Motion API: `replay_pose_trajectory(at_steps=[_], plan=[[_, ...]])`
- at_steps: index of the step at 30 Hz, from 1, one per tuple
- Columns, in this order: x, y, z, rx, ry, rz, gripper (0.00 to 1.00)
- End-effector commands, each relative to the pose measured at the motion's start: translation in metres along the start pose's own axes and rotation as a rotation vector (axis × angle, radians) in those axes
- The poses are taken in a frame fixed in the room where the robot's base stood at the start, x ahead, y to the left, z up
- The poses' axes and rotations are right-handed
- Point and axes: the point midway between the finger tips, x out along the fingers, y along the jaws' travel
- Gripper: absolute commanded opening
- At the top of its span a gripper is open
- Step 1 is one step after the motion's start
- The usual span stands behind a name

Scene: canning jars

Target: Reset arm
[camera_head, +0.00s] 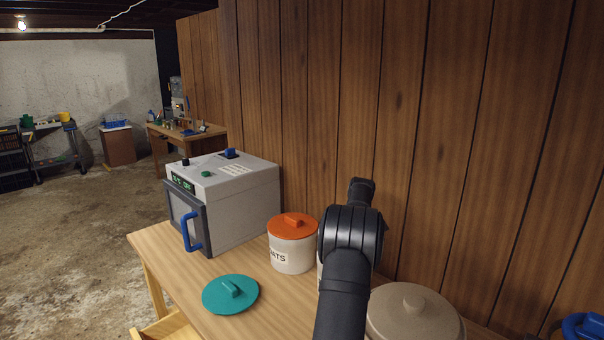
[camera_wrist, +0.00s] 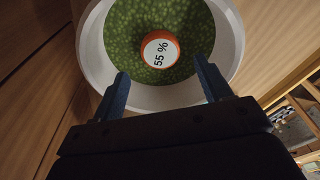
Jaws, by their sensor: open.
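My gripper (camera_wrist: 161,66) is open in the wrist view, with two dark blue fingers spread apart over an open white jar (camera_wrist: 90,40). The jar holds green, speckled contents (camera_wrist: 120,30). A round disc with an orange rim marked "55 %" (camera_wrist: 160,50) lies on the contents, between and beyond the fingertips, and nothing is gripped. In the head view my black arm stands in the middle and hides the gripper and most of this area. A teal lid (camera_head: 230,294) lies loose on the wooden table (camera_head: 180,268).
A white jar with an orange lid (camera_head: 292,243), label partly hidden, stands left of my arm. A beige lidded jar (camera_head: 414,315) is close on the right. A grey box appliance with a blue handle (camera_head: 228,200) stands at the left. A wood-panelled wall (camera_head: 480,150) rises behind.

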Motion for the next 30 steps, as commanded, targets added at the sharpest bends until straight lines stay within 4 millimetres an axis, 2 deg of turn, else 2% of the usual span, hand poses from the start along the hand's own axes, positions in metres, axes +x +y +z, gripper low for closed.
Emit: replay_pose_trajectory(at_steps=[1,10,29,30], plan=[[-0.012,0.001,0.000,0.000,0.000,0.005,0.71],[-0.073,0.001,0.001,0.001,0.000,0.005,0.71],[0.058,-0.001,0.001,0.001,0.000,-0.004,0.71],[0.041,0.001,-0.001,0.000,0.000,0.005,0.71]])
